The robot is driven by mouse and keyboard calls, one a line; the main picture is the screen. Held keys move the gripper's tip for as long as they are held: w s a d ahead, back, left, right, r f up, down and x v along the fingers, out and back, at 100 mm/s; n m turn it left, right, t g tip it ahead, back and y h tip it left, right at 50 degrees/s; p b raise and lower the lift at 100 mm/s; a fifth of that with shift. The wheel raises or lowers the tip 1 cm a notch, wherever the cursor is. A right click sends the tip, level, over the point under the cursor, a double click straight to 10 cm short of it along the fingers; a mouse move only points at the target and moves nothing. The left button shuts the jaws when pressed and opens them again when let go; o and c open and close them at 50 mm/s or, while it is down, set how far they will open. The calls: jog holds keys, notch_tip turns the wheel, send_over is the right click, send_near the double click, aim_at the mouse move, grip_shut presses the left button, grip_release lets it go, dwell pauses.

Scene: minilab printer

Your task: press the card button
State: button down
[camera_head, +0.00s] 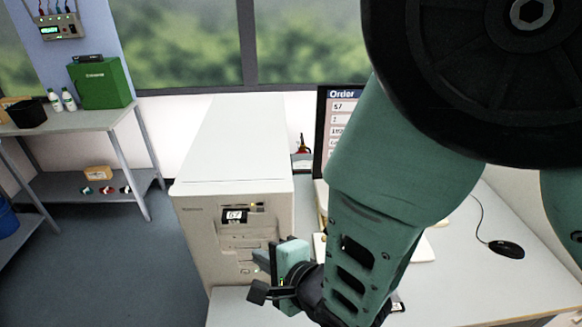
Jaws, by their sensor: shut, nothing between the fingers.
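The minilab printer (206,240) is a tall beige-white cabinet left of the middle. Its front has a small dark display (234,216) with light digits and a narrow slot area with a small yellowish light beside it. Small round marks, perhaps buttons, show lower on the front panel (245,262); which one is the card button I cannot tell. My gripper (262,275) is shut and empty, in front of the printer's lower right front. Whether it touches the panel I cannot tell. My gripper and teal arm hide the panel's right part.
A monitor (338,110) headed "Order" stands behind my arm. A mouse (506,249) lies on the light desk (470,285) at right. A shelf table (100,119) with a green box (100,84) stands at left. The floor (130,260) left of the printer is clear.

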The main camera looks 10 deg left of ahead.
aim_at(260, 210)
jog(key=shift+w, duration=0.15)
jog(key=shift+w+a+p, duration=0.1)
jog(key=shift+w+a, duration=0.25)
jog(key=shift+w, duration=1.05)
jog(key=shift+w+a+p, duration=0.15)
jog(key=shift+w+a, duration=0.2)
jog(key=shift+w, duration=1.05)
jog(key=shift+w+a+p, duration=0.1)
jog(key=shift+w+a, duration=0.25)
jog(key=shift+w, duration=1.05)
jog(key=shift+w, duration=0.15)
jog(key=shift+w+a, duration=0.1)
jog(key=shift+w, duration=0.15)
jog(key=shift+w+b, duration=0.3)
jog(key=shift+b, duration=0.05)
jog(key=shift+s, duration=0.75)
jog(key=shift+s, duration=0.1)
